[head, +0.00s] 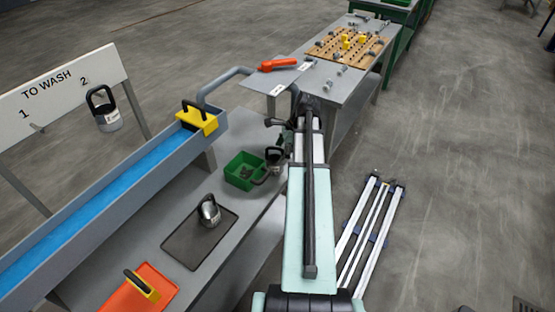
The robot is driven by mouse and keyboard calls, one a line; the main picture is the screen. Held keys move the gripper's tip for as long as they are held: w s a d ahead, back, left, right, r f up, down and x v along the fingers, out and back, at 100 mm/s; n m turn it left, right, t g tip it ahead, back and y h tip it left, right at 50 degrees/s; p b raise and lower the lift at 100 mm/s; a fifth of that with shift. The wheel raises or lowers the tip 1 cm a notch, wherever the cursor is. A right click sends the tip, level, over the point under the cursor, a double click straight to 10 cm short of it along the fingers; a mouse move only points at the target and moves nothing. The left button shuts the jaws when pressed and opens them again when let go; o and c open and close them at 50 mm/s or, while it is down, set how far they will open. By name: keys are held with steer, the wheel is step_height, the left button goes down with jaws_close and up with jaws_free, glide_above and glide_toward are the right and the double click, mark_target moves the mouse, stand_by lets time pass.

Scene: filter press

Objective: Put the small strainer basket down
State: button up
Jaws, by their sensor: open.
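A steel strainer basket (209,212) with a black handle sits upright on the dark mat (185,248) on the grey bench. Another basket (107,121) with a black handle and a pale label hangs at the hook marked 2 on the white "TO WASH" board. A third dark, pale-labelled piece (273,156) shows beside the green bin; I cannot make out its form clearly. My arm hides part of the bench's right side.
A blue-lined trough (110,196) with a yellow block (198,119) runs along the left. A pegboard table (345,48) stands behind. White rails (352,232) lie right.

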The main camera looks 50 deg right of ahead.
steer(key=b+v, duration=0.1)
steer(key=v, duration=0.6)
steer(key=shift+r, duration=0.15)
steer(key=shift+s+d+r, duration=0.15)
steer(key=shift+r, duration=0.15)
steer(key=c, duration=1)
steer(key=shift+o, duration=0.2)
